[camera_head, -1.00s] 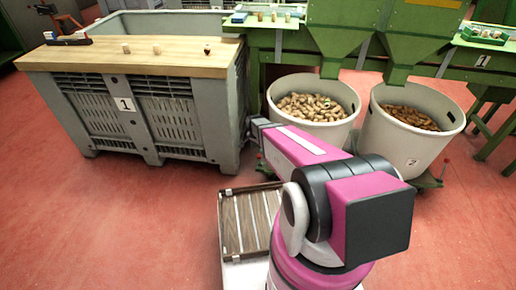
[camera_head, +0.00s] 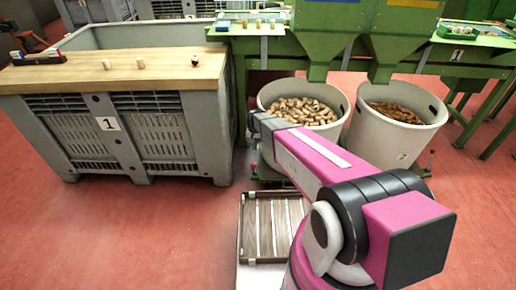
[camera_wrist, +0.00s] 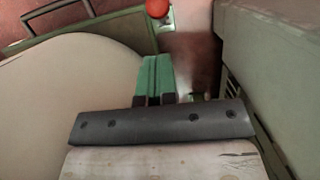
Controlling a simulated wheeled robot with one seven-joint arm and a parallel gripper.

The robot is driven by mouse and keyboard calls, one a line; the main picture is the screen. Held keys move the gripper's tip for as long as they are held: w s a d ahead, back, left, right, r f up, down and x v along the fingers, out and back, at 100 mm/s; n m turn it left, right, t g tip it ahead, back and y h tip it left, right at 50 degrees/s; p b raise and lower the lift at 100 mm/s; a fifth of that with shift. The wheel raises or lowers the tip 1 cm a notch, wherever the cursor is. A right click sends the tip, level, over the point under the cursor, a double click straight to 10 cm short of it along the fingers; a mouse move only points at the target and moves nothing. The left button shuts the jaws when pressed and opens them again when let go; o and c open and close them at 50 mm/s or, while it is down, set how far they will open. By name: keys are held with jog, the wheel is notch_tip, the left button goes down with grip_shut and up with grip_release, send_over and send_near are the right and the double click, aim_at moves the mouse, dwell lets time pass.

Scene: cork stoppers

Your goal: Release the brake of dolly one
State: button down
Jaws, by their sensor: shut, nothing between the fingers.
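The left white tub (camera_head: 345,98), full of corks, stands on a green dolly (camera_head: 262,172), mostly hidden behind my arm in the head view. I take this as dolly one, because the tub to its right is labelled 2. In the wrist view a red ball knob (camera_wrist: 157,8) shows at the top edge, ahead of my fingertips and apart from them. I take it as the brake lever's knob; its lever position cannot be told. My gripper (camera_wrist: 157,65) has its green fingers together and empty, between the tub wall (camera_wrist: 70,90) and a grey crate (camera_wrist: 275,50).
The grey crate labelled 1 (camera_head: 205,130), with a wooden board (camera_head: 90,76) on top, stands close left of the tub. Tub 2 (camera_head: 415,140) stands to the right, with a red knob (camera_head: 432,152) beside it. Green hoppers (camera_head: 400,35) hang above. Red floor is open in front.

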aim_at(254, 164)
jog(key=x, duration=0.7)
jog(key=shift+f, duration=0.4)
jog(key=shift+s+f, duration=0.15)
jog(key=shift+s, duration=0.4)
jog(key=shift+s+f, duration=0.15)
jog(key=shift+s, duration=0.4)
jog(key=shift+s+f, duration=0.15)
jog(key=shift+a, duration=0.1)
jog(key=s+v, duration=0.1)
jog(key=v, duration=0.9)
jog(key=s+d+r+t, duration=0.2)
jog(key=s+d+r, duration=1.3)
jog(key=d+r, duration=0.2)
jog(key=shift+r+n+t, duration=0.3)
jog(key=shift+r+n, duration=0.1)
jog(key=shift+r, duration=0.45)
